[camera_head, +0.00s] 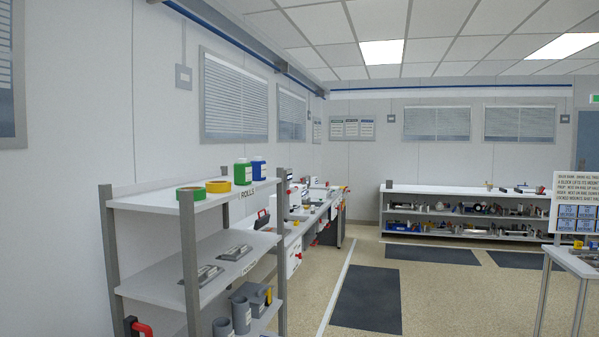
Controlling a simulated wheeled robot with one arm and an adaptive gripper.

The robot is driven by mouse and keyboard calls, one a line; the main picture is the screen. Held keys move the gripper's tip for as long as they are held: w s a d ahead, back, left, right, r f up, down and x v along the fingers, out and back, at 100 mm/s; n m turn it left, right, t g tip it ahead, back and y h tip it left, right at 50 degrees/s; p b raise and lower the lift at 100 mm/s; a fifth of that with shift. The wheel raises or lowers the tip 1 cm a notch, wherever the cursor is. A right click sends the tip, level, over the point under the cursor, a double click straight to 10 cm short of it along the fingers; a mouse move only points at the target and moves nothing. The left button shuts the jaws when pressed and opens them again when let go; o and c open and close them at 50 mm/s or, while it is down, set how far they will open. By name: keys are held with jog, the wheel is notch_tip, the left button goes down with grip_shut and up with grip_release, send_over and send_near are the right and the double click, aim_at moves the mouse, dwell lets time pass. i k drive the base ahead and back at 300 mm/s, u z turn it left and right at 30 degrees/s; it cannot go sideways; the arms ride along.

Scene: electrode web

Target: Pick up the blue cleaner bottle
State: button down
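A blue bottle (258,169) stands upright on the top shelf of the grey rack at the left, near the shelf's far end. A green bottle (242,172) stands right beside it, to its left. Both are small in the picture, and I cannot read any label on them. My gripper is not in view.
The rack (188,250) also bears a green tape roll, a yellow tape roll (219,186) and grey tools on lower shelves. A workbench runs along the wall behind it. Floor with dark mats (368,300) is open right of the rack. A table (574,262) stands far right.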

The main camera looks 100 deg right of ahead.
aim_at(260, 166)
jog(key=z, duration=4.05)
jog(key=i, duration=3.3)
jog(key=u, duration=2.55)
